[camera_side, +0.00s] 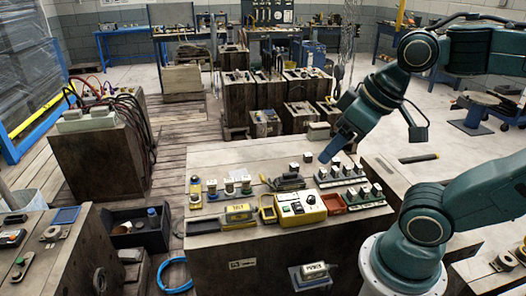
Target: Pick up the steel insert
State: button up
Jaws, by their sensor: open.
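Several small dark blocks with pale tops stand on the workbench (240,155); I cannot tell which one is the steel insert. Two stand loose near the middle, a left block (294,168) and a right block (308,158). Others stand in a grey rack (350,181) and in a lower rack (366,205) at the right. My gripper (327,157) points down and left above the bench, close to the right loose block and the rack. It is open and seen from the side. Nothing shows between its fingers, and contact with a block cannot be made out.
A yellow control box (300,208) stands at the bench front, with a red tray (333,203) beside it. Small coloured-top pieces (229,187) stand at the left. A dark tool (288,182) lies mid-bench. The back left of the bench is clear.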

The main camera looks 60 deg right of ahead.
jog(key=w+d+r+m+g, duration=0.1)
jog(key=w+d+m, duration=0.15)
jog(key=w, duration=0.25)
jog(key=w+d+r+m, duration=0.1)
jog(key=w+d+m, duration=0.1)
jog(key=w+m, duration=0.25)
jog(key=m+g, duration=0.5)
jog(key=m, duration=1.3)
send_over(293, 165)
notch_tip(293, 165, down, 25)
jog(key=shift+f, duration=0.15)
jog(key=shift+f, duration=0.1)
notch_tip(293, 165, down, 8)
jog(key=shift+f, duration=0.2)
